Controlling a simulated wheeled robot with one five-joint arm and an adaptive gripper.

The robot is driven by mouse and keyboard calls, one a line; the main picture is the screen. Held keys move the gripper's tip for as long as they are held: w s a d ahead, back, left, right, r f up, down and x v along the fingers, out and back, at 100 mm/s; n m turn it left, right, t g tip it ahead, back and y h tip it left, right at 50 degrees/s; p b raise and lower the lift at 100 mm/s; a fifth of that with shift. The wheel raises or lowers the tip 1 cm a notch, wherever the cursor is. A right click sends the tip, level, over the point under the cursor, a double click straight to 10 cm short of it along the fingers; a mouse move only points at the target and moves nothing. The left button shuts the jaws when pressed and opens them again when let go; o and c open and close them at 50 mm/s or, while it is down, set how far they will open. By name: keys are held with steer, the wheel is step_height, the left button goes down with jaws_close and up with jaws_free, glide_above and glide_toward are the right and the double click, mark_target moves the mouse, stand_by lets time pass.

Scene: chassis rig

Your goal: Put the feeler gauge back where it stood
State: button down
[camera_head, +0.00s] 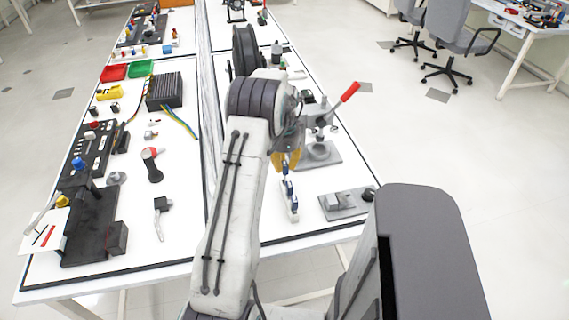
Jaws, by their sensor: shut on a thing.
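My gripper (287,162), with yellow fingers, points down over the right half of the table, partly hidden behind my arm. It is shut on a slim thing that is mostly hidden by the fingers; I take this to be the feeler gauge. A narrow blue and white piece (289,197) shows right below the fingertips. I cannot tell whether it is the held gauge itself or a small rack under it.
A grey press with a red-handled lever (349,92) stands close on the right. A grey plate with a block (346,203) lies at the front right. A black reel (246,50) stands behind. The left half holds a red-topped dark tool (152,165) and black fixtures.

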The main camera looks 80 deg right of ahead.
steer(key=shift+f+b, duration=1.05)
steer(key=shift+f, duration=0.4)
steer(key=c, duration=1.2)
jaws_free()
steer(key=shift+o, duration=0.2)
steer(key=shift+r, duration=0.1)
step_height(320, 180, up, 12)
steer(key=shift+a+f, duration=0.1)
